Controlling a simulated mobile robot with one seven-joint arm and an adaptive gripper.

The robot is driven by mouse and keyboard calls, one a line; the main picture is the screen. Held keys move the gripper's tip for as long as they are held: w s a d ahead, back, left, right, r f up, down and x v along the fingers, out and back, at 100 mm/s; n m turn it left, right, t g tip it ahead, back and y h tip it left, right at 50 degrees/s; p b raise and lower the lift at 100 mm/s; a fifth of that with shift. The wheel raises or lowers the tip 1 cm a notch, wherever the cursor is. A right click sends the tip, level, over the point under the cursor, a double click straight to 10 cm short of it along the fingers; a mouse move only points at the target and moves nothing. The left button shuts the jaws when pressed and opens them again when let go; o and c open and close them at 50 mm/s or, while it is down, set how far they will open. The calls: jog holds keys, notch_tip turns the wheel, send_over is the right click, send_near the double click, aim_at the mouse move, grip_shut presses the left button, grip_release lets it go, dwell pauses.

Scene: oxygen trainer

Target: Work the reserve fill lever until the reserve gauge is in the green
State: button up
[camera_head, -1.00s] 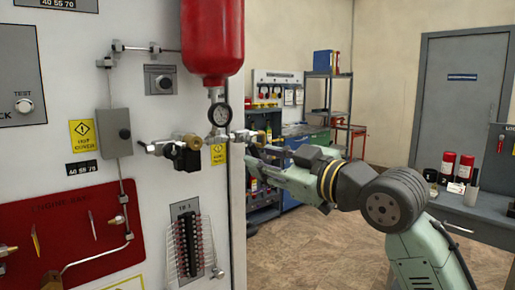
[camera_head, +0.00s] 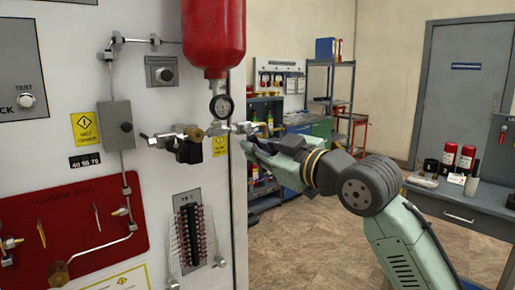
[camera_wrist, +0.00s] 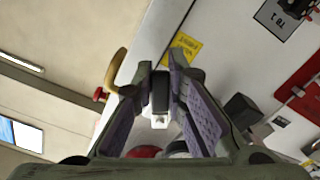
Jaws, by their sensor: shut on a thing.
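My gripper (camera_wrist: 160,90) is shut on the dark handle of a lever (camera_wrist: 160,92). The handle lies between both finger pads, with a pale metal part below it. In the head view my gripper (camera_head: 249,146) is at the white panel's right edge, and its fingertips are mostly hidden. The round gauge (camera_head: 221,106) hangs under the red bottle (camera_head: 213,35), just left of and above my gripper. Its needle and any green band are too small to read.
Brass and black fittings (camera_head: 188,147) stick out of the white panel (camera_head: 80,70) left of the gripper. A yellow label (camera_wrist: 183,47) and a curved yellow-brown part (camera_wrist: 116,70) lie near the fingers. A grey desk (camera_head: 440,195) stands at right; floor between is clear.

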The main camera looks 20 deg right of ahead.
grip_shut()
jog(key=shift+a, duration=0.1)
jog(key=shift+a+f+m+b, duration=0.2)
jog(key=shift+m+b, duration=0.25)
jog(key=shift+m, duration=0.25)
jog(key=shift+s+a+f+m, duration=0.1)
jog(key=shift+a+m, duration=0.15)
jog(key=shift+m, duration=0.45)
jog(key=shift+s+a+r+m, duration=0.1)
jog(key=shift+s+a+m, duration=0.1)
jog(key=shift+m, duration=0.5)
jog(key=shift+s+a+f+m, duration=0.1)
jog(key=shift+a+m, duration=0.15)
jog(key=shift+m, duration=0.45)
jog(key=o, duration=0.7)
grip_release()
jog(key=shift+c, duration=0.2)
